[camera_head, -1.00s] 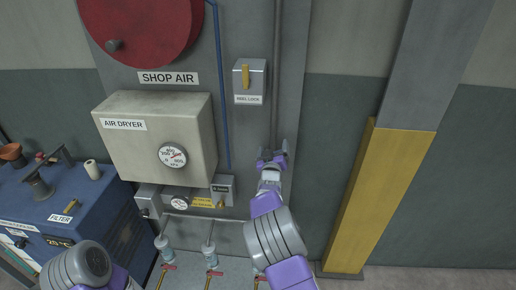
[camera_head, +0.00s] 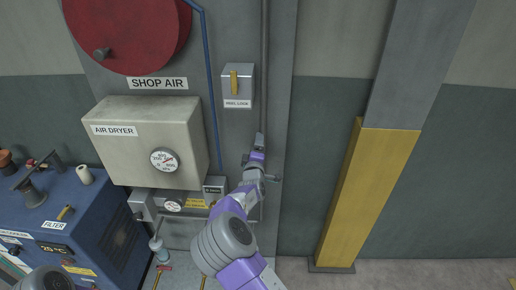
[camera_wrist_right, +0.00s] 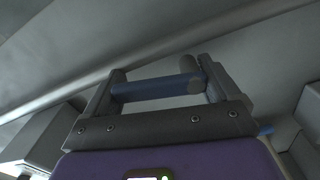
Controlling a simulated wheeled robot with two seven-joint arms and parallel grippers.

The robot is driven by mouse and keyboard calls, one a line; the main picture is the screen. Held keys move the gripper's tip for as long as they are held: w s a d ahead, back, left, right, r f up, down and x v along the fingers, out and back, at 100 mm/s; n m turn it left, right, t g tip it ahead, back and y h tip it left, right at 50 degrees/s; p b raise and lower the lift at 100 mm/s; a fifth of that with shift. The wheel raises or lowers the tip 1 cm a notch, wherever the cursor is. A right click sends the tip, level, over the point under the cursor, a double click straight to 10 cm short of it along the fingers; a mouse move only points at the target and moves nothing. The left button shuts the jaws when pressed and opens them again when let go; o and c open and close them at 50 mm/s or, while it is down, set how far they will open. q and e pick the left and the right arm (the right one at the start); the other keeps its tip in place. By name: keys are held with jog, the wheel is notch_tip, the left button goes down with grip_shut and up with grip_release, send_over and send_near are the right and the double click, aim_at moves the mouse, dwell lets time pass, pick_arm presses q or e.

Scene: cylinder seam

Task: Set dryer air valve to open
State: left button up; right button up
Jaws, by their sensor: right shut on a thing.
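My right gripper (camera_head: 259,148) is at the grey vertical pipe (camera_head: 265,60), right of the air dryer box (camera_head: 150,140). In the right wrist view my right gripper (camera_wrist_right: 162,76) has a finger at each end of a blue bar (camera_wrist_right: 150,89), which has a grey round stub (camera_wrist_right: 190,72) at its right end. The gripper is shut on this bar. I cannot tell for certain that it is the dryer air valve's handle. In the head view the gripper hides it. My left gripper is out of view; only part of its arm shows at the bottom left.
The reel lock box (camera_head: 238,86) is above left of the gripper. A small gauge (camera_head: 173,205) and yellow label (camera_head: 195,203) sit below the dryer. A blue cabinet (camera_head: 75,215) stands left. A yellow-based column (camera_head: 365,195) stands right, with bare wall between.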

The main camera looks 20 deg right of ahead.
jog(key=shift+w+a+n, duration=0.15)
jog(key=shift+a+n, duration=0.15)
jog(key=shift+n, duration=0.9)
jog(key=o, duration=1.2)
jog(key=shift+v, duration=3.8)
